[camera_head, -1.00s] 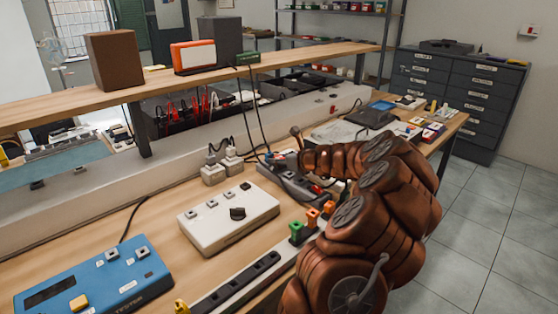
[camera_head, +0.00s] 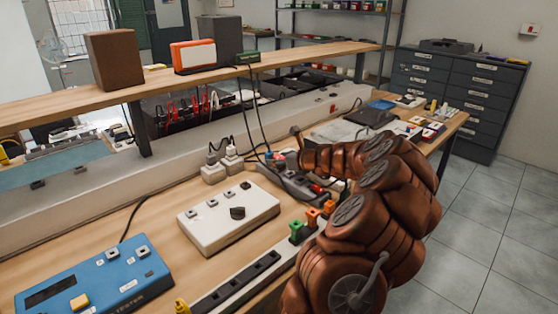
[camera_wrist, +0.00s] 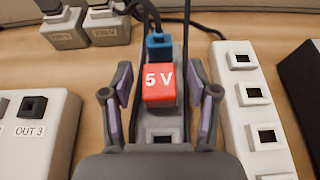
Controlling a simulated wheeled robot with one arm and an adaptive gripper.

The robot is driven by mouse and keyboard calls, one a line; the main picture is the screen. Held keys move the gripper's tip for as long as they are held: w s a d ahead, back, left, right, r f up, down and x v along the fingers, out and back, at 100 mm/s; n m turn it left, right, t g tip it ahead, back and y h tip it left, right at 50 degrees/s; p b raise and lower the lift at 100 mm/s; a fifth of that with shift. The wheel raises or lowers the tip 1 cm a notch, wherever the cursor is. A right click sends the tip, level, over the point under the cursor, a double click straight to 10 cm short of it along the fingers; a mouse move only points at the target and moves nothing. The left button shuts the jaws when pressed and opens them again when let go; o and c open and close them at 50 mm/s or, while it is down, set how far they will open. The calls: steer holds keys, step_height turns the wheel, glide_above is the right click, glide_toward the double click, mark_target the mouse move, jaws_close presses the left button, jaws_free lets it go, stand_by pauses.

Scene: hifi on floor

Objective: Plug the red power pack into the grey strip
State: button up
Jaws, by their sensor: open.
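The red power pack (camera_wrist: 159,88), marked 5 V, is on or just over the grey strip (camera_wrist: 163,122) in the wrist view. I cannot tell whether it is fully seated. A blue plug (camera_wrist: 160,46) with a dark cable sits just behind it on the same strip. An empty socket (camera_wrist: 161,139) shows in front of the pack. My gripper (camera_wrist: 160,92) is open, with one finger on each side of the pack and a gap on both sides. In the head view the grey strip (camera_head: 294,184) is partly hidden by my arm.
A white socket strip (camera_wrist: 250,100) stands close to the right finger. Two grey adapters (camera_wrist: 65,30) (camera_wrist: 107,27) are behind on the left, and a white OUT box (camera_wrist: 50,125) is at left. A blue tester (camera_head: 95,278) lies farther left on the bench.

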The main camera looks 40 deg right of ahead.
steer(key=v, duration=1.2)
step_height(320, 180, up, 6)
steer(key=p, duration=0.6)
steer(key=shift+p, duration=0.4)
stand_by(0.3)
stand_by(0.5)
